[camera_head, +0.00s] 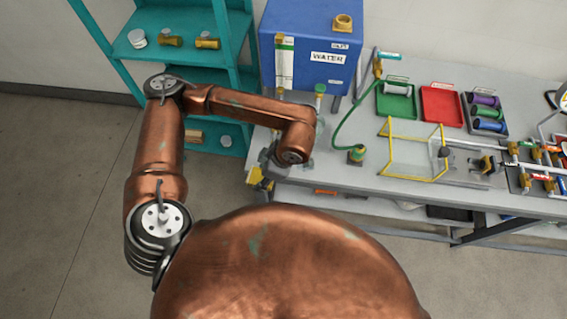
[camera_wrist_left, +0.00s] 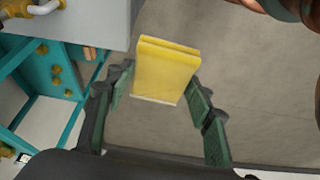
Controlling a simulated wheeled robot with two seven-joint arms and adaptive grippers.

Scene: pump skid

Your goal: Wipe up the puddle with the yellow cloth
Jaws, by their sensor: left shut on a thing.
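My left gripper (camera_head: 266,171) is at the front left corner of the grey workbench, beside its edge. It is shut on the yellow cloth (camera_wrist_left: 165,72), a folded block between the two dark fingers in the left wrist view. In the head view the cloth (camera_head: 256,180) shows only as a small yellow patch, partly hidden by the gripper. In the wrist view, bare floor lies behind the cloth. I cannot make out the puddle in either view. My right gripper is not in view.
The workbench (camera_head: 335,175) carries a blue water tank (camera_head: 318,75), a green hose (camera_head: 352,118), a green tray (camera_head: 397,112), a red tray (camera_head: 441,118), a yellow frame (camera_head: 415,178) and pipework at right. A teal shelf (camera_head: 170,20) stands at left. The floor at left is clear.

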